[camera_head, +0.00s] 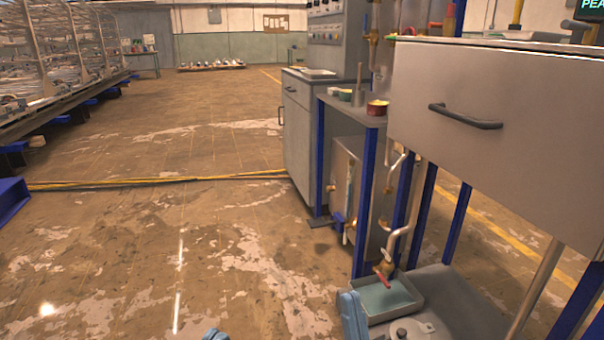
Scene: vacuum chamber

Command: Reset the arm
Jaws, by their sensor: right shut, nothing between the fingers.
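My right gripper (350,312) shows as a light blue shape at the bottom edge, right of centre. It is shut and holds nothing. It appears beside the left side of a grey tray (410,306) with greenish liquid; I cannot tell whether they touch. A small blue tip (215,334) at the bottom edge, left of centre, looks like part of my left gripper. Its fingers are mostly out of frame, so I cannot tell whether it is open or shut.
A grey drawer cabinet (500,150) with a dark handle juts in at right. A blue-legged bench (345,105) holds small containers. A yellow cable (160,180) crosses the floor. Racks (60,60) stand at left. The floor (130,240) at left centre is clear.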

